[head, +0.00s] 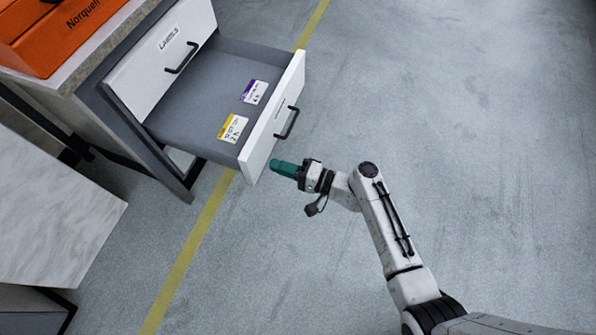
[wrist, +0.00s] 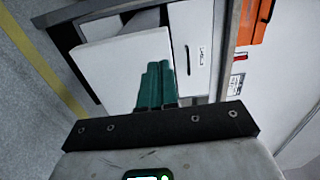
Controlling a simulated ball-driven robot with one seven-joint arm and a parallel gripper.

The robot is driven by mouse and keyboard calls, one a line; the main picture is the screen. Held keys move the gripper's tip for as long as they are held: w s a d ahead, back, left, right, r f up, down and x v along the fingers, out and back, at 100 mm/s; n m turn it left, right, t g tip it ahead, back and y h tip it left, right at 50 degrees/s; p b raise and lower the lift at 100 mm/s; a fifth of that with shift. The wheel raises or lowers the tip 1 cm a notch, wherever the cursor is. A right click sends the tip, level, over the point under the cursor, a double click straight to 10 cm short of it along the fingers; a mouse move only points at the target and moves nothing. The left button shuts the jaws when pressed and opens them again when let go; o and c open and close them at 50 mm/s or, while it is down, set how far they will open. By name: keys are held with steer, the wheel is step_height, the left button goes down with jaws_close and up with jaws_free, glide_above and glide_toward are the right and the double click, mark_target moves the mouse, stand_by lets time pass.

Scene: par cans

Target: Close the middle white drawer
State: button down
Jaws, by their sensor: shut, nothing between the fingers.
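The white drawer (head: 257,143) is pulled far out from under a shut white drawer marked "LABELS" (head: 160,62). Its front panel carries a black bar handle (head: 287,122). Inside the grey tray lie a yellow-and-white card (head: 232,128) and a purple-and-white card (head: 254,92). My gripper (head: 278,167), with teal fingers, is shut and empty just outside the lower end of the front panel, below the handle. I cannot tell whether the fingertips touch it. In the wrist view the shut fingers (wrist: 155,85) overlap the right part of the white front panel (wrist: 108,72).
An orange case (head: 75,35) stands on the cabinet top. A pale tabletop (head: 50,215) lies at the left, near the cabinet. A yellow floor line (head: 190,248) runs under the open drawer. The floor (head: 450,130) to the right is clear.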

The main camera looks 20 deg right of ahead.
mark_target(251, 157)
steer(key=shift+b+x, duration=0.3)
steer(key=shift+x, duration=2.35)
